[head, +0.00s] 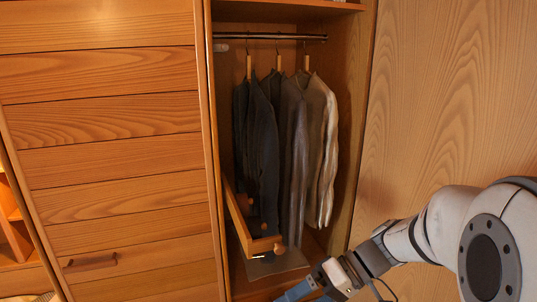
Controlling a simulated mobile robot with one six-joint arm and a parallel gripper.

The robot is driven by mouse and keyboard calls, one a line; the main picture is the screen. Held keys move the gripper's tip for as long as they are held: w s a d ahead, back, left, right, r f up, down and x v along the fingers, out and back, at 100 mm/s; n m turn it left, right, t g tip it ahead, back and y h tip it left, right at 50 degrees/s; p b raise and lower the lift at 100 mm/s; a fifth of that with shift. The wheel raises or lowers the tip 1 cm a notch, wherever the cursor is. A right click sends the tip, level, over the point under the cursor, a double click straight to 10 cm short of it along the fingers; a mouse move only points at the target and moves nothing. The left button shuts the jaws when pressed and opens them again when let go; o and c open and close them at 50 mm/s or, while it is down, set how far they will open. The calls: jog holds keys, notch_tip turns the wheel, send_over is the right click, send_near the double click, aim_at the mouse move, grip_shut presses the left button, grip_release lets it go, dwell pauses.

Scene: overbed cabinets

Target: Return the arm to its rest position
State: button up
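My arm (430,225) comes in from the right edge and reaches down and left to the bottom middle of the head view. My gripper (292,294) is at the bottom edge, low in front of the open wardrobe compartment. Its tip is cut off by the frame, so I cannot see whether its fingers are apart or together. No held object shows in the part I can see.
Dark and light jackets (290,140) hang from a rail (270,37) in the open compartment. A slatted door (110,130) is at left. A plain wood panel (440,90) is at right behind my arm.

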jog(key=s+d+m+t+h, duration=0.5)
jog(key=d+h, duration=0.3)
jog(key=h, duration=0.3)
jog(key=shift+s+d+f+m+t, duration=0.3)
jog(key=shift+d+m, duration=0.1)
jog(key=shift+m, duration=0.1)
jog(key=shift+c, duration=0.3)
dwell(0.5)
